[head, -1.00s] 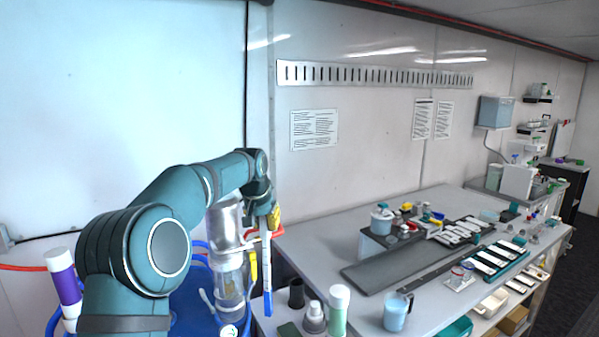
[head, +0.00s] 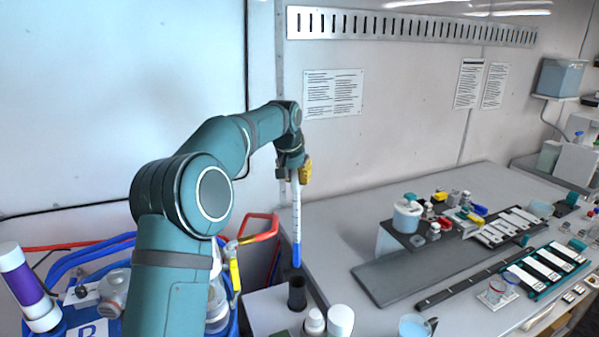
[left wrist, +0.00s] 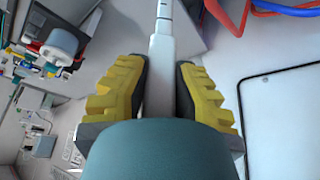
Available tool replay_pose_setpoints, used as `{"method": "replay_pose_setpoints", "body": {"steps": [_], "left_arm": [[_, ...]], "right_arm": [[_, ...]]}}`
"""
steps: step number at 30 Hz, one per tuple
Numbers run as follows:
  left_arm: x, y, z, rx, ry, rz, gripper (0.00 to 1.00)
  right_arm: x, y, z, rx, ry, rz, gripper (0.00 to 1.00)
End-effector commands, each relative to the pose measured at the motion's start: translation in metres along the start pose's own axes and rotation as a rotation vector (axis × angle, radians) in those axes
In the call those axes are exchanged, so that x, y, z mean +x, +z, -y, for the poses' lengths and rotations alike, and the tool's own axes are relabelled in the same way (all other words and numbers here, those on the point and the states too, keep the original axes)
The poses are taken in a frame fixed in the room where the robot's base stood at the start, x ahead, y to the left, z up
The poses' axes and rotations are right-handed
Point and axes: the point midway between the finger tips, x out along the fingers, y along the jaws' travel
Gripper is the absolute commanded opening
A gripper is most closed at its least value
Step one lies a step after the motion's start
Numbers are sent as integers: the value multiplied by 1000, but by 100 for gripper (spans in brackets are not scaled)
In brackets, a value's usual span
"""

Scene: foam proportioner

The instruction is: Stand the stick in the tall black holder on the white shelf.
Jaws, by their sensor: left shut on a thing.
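The stick (head: 296,225) is long and white with marks along it and a blue lower end. It hangs about upright from my left gripper (head: 301,172), whose yellow-padded fingers are shut on its upper part. In the left wrist view the stick (left wrist: 161,45) runs between the fingers (left wrist: 159,85). The tall black holder (head: 297,294) stands on the white shelf (head: 262,308). In the head view the blue end shows just above the holder's mouth, with a small gap. My right gripper is not in view.
White-capped bottles (head: 340,320) stand close to the right of the holder. Blue and red hoses (head: 262,225) and a yellow-handled part (head: 235,272) lie to its left. The grey table (head: 330,235) with labware is on the right.

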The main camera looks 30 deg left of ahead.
Motion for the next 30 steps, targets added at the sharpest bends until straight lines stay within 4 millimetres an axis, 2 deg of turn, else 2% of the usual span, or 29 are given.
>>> {"method": "replay_pose_setpoints", "body": {"steps": [11,30], "left_arm": [[25,11,0,-1,0,2,0],[69,30,0,-1,0,2,0]], "right_arm": [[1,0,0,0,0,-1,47],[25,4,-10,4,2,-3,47]]}}
